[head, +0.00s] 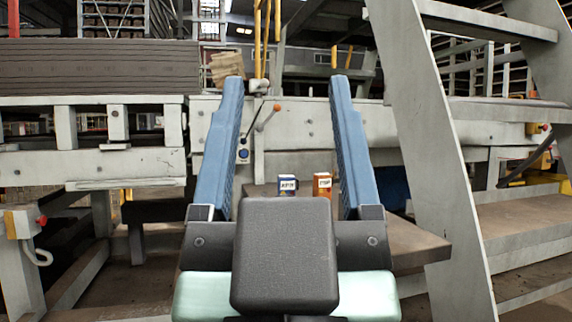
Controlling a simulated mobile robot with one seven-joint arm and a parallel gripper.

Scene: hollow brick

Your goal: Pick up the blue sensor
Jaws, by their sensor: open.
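A small blue box with a white band (287,186) stands upright on a brown table; I take it for the blue sensor. An orange box with a white band (322,185) stands just to its right, with a small gap. My gripper (287,80) is open, with its two blue fingers spread wide and nothing held. In the head view both boxes show between the fingers, farther off than the gripper. The gripper's dark body hides the lower part of the boxes' surroundings and much of the table.
The brown table top (415,243) shows to the right of my gripper. A grey metal stair (430,150) rises on the right. Behind stands a pale machine frame with a lever (268,118) and a blue button (243,155). Stacked dark boards (95,68) lie at upper left.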

